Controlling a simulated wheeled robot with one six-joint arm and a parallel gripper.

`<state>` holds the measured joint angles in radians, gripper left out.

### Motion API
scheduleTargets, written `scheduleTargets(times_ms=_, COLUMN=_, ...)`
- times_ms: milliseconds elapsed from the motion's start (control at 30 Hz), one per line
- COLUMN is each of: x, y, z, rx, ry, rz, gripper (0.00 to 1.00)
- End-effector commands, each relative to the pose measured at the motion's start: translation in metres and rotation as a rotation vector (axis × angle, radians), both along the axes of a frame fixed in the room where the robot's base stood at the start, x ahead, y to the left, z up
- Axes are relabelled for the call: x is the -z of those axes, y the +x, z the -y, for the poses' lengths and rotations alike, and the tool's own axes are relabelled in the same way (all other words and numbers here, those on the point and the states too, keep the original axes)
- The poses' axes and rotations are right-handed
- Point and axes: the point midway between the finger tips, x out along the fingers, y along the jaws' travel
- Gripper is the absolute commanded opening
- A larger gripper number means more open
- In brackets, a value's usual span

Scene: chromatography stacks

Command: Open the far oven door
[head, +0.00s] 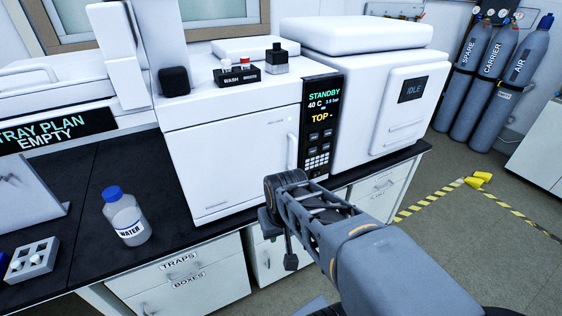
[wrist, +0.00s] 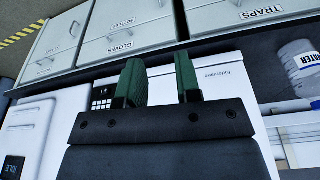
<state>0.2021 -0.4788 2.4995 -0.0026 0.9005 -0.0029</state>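A white oven (head: 235,160) stands on the black bench in the head view, with a wide, flat front door that looks shut. To the right of the door is a black control panel (head: 319,125) reading STANDBY and 40 C. My gripper (wrist: 159,75) is open, with two green fingers apart and nothing seen between them in the wrist view. In the head view it is low, in front of the oven's lower right corner, and its fingers are partly hidden by the wrist. The wrist view also shows the white oven front (wrist: 225,88) behind the fingers. I cannot tell whether they touch it.
A water bottle (head: 124,214) and a grey vial rack (head: 32,262) stand on the bench at left. A white unit (head: 403,105) marked IDLE stands right of the oven. Labelled drawers (head: 185,277) lie below the bench. Gas cylinders (head: 495,80) stand at the far right.

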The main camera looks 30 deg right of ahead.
Motion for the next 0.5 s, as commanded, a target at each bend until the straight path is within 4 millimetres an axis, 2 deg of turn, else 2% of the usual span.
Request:
scheduleTargets(times_ms=33, x=0.021, y=-0.002, z=0.027, rx=0.078, ry=-0.015, rz=-0.044, gripper=0.36)
scheduleTargets(times_ms=67, x=0.030, y=-0.001, z=0.045, rx=0.115, ry=-0.036, rz=-0.052, gripper=0.39)
scheduleTargets(times_ms=100, x=0.041, y=0.001, z=0.071, rx=0.164, ry=-0.075, rz=-0.048, gripper=0.39)
scheduleTargets(times_ms=167, x=0.057, y=0.005, z=0.117, rx=0.231, ry=-0.151, rz=-0.011, gripper=0.39)
scheduleTargets(times_ms=200, x=0.067, y=0.008, z=0.149, rx=0.268, ry=-0.209, rz=0.028, gripper=0.39)
scheduleTargets(times_ms=300, x=0.082, y=0.015, z=0.216, rx=0.307, ry=-0.334, rz=0.158, gripper=0.39)
scheduleTargets(times_ms=400, x=0.089, y=0.024, z=0.265, rx=0.290, ry=-0.423, rz=0.320, gripper=0.39)
scheduleTargets(times_ms=500, x=0.091, y=0.036, z=0.295, rx=0.229, ry=-0.462, rz=0.505, gripper=0.39)
